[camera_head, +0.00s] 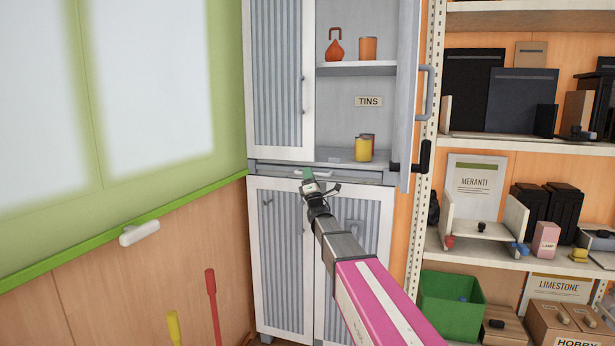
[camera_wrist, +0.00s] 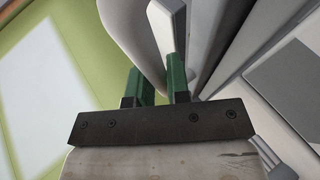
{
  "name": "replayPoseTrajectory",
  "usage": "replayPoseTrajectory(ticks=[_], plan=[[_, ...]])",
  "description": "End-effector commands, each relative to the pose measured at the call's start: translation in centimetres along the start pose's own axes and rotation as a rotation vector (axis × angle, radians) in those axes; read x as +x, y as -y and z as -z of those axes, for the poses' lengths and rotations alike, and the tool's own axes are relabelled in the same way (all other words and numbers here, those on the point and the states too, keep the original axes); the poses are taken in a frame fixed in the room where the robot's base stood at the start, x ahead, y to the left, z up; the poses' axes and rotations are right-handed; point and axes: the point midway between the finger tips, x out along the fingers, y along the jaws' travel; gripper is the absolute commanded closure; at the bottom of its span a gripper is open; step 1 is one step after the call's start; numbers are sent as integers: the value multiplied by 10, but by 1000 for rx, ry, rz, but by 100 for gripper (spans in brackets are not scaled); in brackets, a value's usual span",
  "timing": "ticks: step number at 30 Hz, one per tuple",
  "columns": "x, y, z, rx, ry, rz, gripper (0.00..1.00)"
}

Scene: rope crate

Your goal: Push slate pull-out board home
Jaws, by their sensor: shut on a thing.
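The slate pull-out board (camera_head: 350,176) is a thin grey strip between the upper and lower doors of the tall grey-and-white cabinet (camera_head: 309,80). How far it stands out is hard to tell from here. My gripper (camera_head: 309,174) is at its front edge, left of the middle. In the wrist view, the green fingers (camera_wrist: 160,86) are closed around a pale bar (camera_wrist: 167,25), which looks like the board's handle. The exact contact is partly hidden by the fingers.
The upper right cabinet door (camera_head: 408,90) stands open, showing shelves with an orange weight (camera_head: 335,46) and tins (camera_head: 363,148). The lower doors (camera_head: 284,260) are shut. A green-edged wall (camera_head: 120,225) is close on the left; loaded shelves (camera_head: 520,145) stand right.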

Motion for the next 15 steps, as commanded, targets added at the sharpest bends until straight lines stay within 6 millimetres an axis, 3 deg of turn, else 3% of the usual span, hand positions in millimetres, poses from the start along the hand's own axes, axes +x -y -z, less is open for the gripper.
replayPoseTrajectory(ticks=[3,4,6,15], plan=[[4,5,-1,2,3,8,100],[4,6,-1,2,3,8,73],[4,5,-1,1,3,8,59],[2,4,0,1,1,8,59]])
